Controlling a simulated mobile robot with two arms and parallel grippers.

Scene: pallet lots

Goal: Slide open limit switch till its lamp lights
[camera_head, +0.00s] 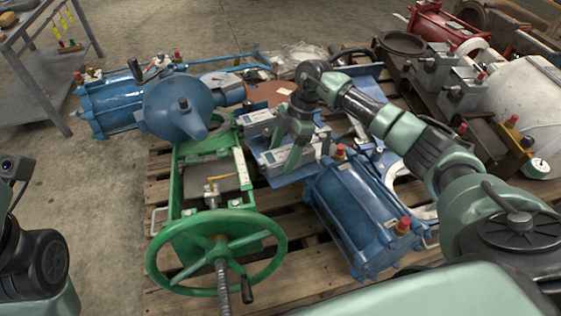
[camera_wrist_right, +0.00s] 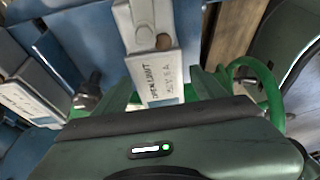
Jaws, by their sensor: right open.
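The open limit switch (camera_wrist_right: 160,75) is a pale grey box with printed lettering on its end, in the middle of the right wrist view. A small dull brown round part (camera_wrist_right: 163,42) sits on it; I see no glow there. My right gripper (camera_wrist_right: 163,88) is open, its green fingers either side of the box's lettered end; contact cannot be told. In the head view my right gripper (camera_head: 287,143) reaches down over two grey switch boxes (camera_head: 262,122) and partly hides them. I cannot tell which of the two is the open limit one. My left gripper is not in view.
A second grey box (camera_wrist_right: 35,104) lies left in the right wrist view. A green frame with handwheel (camera_head: 216,252), a blue actuator (camera_head: 185,103) and a blue cylinder (camera_head: 362,212) crowd the wooden pallet (camera_head: 160,185). Concrete floor (camera_head: 105,215) is free at left.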

